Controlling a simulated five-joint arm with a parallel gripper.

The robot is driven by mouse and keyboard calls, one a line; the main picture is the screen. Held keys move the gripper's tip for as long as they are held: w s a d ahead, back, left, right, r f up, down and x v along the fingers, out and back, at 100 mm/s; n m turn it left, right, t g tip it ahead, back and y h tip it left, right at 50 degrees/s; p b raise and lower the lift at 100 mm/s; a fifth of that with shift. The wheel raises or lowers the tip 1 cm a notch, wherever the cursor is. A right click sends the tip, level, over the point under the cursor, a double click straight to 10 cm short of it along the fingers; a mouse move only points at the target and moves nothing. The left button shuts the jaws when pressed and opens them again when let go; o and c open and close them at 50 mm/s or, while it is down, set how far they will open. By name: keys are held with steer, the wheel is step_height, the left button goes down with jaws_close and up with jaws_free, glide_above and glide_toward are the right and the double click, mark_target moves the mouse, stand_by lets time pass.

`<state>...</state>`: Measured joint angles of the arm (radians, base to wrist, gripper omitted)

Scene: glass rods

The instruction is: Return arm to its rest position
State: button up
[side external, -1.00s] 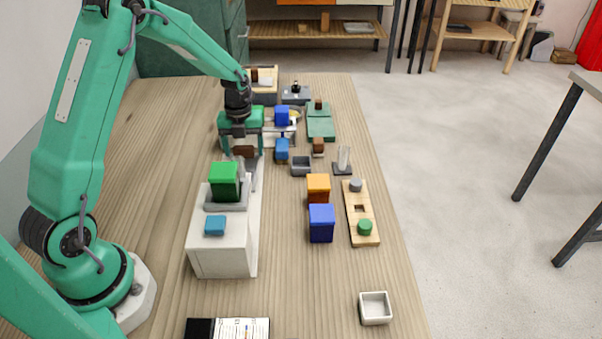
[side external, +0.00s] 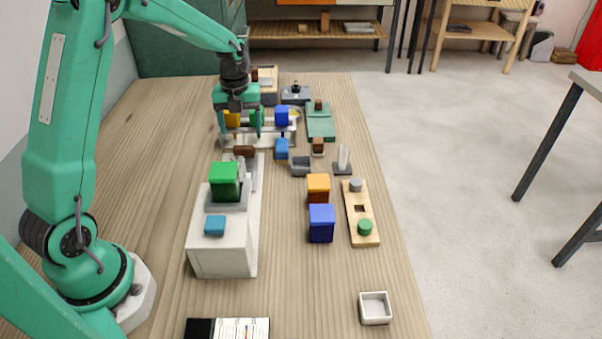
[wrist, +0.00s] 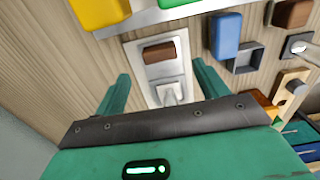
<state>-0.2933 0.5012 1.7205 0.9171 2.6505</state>
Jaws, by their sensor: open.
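My gripper (side external: 238,124) is open and empty, high over the far part of the table in the side view. In the wrist view its two green fingers (wrist: 164,86) stand wide apart with nothing between them. Below them is the far end of a white machine (side external: 222,252), with a brown block (wrist: 158,52) on it. In the side view this brown block (side external: 244,151) sits just below and nearer than the fingers. My arm is still stretched out over the table. The fingers partly cover the yellow and green pieces behind them.
Beyond the gripper is a pale rack with yellow (wrist: 100,12), green and blue (side external: 281,116) pieces. A green block (side external: 224,181) stands on the machine. Orange (side external: 318,187) and blue (side external: 321,223) blocks and a wooden strip (side external: 361,234) stand to its right. The front right table is mostly clear.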

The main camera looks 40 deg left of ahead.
steer(key=shift+r, duration=0.2)
steer(key=shift+s+d+r, duration=0.1)
steer(key=shift+d+r, duration=0.1)
steer(key=shift+r, duration=0.2)
steer(key=s+d+r+n+t, duration=0.4)
steer(key=s+d+r+n, duration=0.7)
steer(key=s+r+n, duration=0.55)
steer(key=s+d+f+n+t, duration=0.1)
steer(key=s+d+n, duration=0.1)
steer(key=s+n, duration=0.4)
steer(key=shift+s+d+f+n+t, duration=0.2)
steer(key=shift+s+f+n+t, duration=0.15)
steer(key=shift+n, duration=1.9)
